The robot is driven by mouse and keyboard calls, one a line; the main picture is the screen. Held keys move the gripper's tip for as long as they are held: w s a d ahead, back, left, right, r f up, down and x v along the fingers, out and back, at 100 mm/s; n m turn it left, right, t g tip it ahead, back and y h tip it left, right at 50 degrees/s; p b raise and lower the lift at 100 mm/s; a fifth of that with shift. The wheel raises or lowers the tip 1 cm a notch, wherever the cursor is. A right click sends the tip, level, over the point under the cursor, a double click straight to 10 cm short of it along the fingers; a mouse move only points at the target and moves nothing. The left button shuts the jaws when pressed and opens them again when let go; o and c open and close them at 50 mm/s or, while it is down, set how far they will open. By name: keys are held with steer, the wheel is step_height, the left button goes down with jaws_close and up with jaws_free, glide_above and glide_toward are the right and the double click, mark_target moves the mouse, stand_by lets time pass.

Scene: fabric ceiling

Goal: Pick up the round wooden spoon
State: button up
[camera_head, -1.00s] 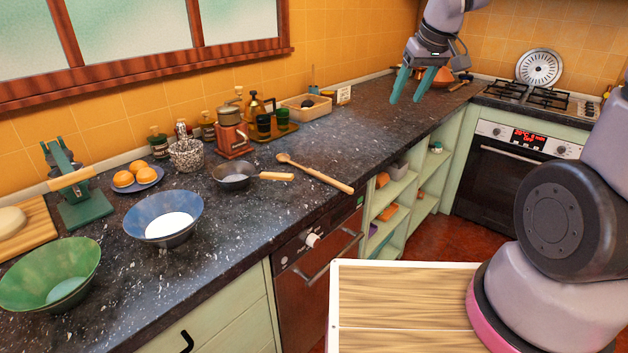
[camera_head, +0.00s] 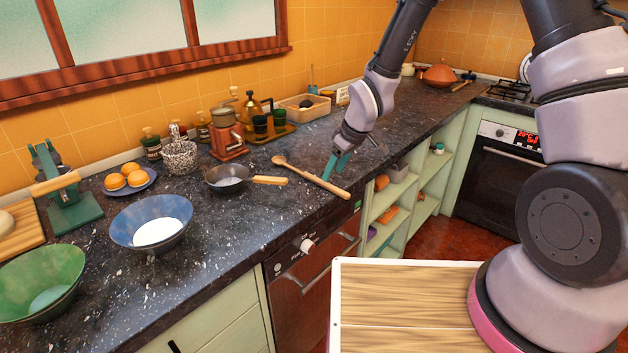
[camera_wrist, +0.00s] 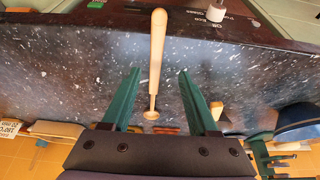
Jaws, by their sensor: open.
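The round wooden spoon (camera_head: 312,179) lies on the dark speckled counter, its handle end at the counter's front edge and its round bowl toward the wall. My gripper (camera_head: 337,165) hangs low over the counter, just right of the spoon in the head view, with its green fingers pointing down. In the wrist view, the spoon (camera_wrist: 156,55) runs lengthwise between the two spread fingers (camera_wrist: 158,72), its small bowl nearer the palm. The fingers are open and hold nothing. The exact height above the spoon is hard to tell.
A small pan (camera_head: 228,179) with a wooden handle lies left of the spoon. Behind stand a red-brown grinder (camera_head: 228,140) and a tray (camera_head: 270,136) with green cups. A blue bowl (camera_head: 150,222) is further left. Open shelves (camera_head: 412,190) lie below the counter's right part.

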mark_target(327, 184)
steer(key=x, duration=0.5)
steer(key=shift+w+d+f, duration=0.1)
steer(key=shift+w+f, duration=0.05)
steer(key=shift+w, duration=0.2)
jaws_close()
